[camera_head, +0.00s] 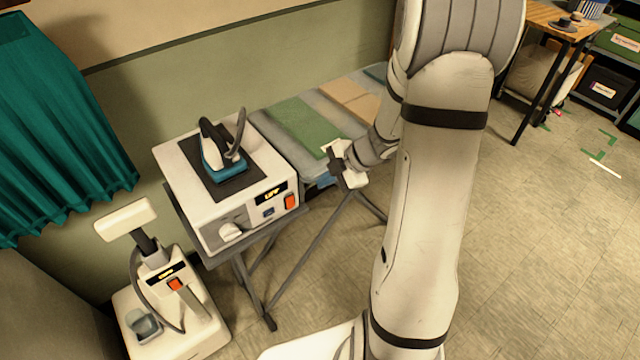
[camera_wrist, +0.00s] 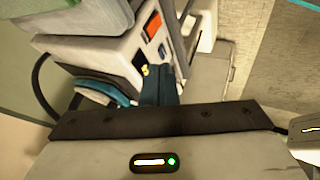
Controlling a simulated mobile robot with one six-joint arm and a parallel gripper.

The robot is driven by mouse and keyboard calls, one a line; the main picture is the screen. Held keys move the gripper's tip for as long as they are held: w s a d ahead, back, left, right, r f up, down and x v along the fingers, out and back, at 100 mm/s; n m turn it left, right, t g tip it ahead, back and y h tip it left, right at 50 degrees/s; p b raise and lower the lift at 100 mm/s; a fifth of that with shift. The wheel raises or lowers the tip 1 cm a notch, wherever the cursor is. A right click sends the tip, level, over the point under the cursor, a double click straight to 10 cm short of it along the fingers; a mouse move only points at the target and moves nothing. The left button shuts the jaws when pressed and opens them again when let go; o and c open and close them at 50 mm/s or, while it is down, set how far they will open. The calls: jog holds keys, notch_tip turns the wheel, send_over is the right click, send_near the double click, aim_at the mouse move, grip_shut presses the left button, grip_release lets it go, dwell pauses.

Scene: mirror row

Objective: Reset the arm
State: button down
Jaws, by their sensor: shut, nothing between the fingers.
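My arm reaches down through the middle of the head view, and its far end bends to the left. My gripper (camera_head: 332,158) is shut and empty. It is above the near edge of the ironing board, to the right of the ironing station (camera_head: 215,225) and apart from it. In the wrist view the dark shut fingers (camera_wrist: 159,88) point away from the camera. The tilted ironing station (camera_wrist: 110,50) with its orange switch lies beyond them, with part of the blue iron (camera_wrist: 105,90) to the left.
A blue and dark iron (camera_head: 222,158) stands on the station's dark pad. The ironing board (camera_head: 270,150) carries folded green and tan cloths. A white steamer (camera_head: 175,290) stands lower left, below a green curtain (camera_head: 60,130). A wooden table (camera_head: 540,18) and shelves are upper right. Right-hand floor is mostly clear.

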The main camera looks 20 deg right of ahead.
dwell(0.5)
jog(key=w+d+r+m+t+h, duration=0.1)
jog(key=d+r+m+t+h, duration=0.3)
jog(key=r, duration=0.3)
jog(key=w+d+r+m+t+h, duration=0.1)
jog(key=r+m+h, duration=0.4)
jog(key=r+m, duration=0.25)
jog(key=s+a+r+m+g+y, duration=0.1)
jog(key=s+a+m+g, duration=0.2)
jog(key=s, duration=0.7)
jog(key=s+a+r+m+g+y, duration=0.1)
jog(key=s+a+m+g, duration=0.2)
jog(key=s+a+m, duration=0.3)
jog(key=s, duration=0.4)
jog(key=shift+s+a+r+y, duration=0.2)
jog(key=shift+a+r+y, duration=0.05)
jog(key=shift+a+y, duration=0.05)
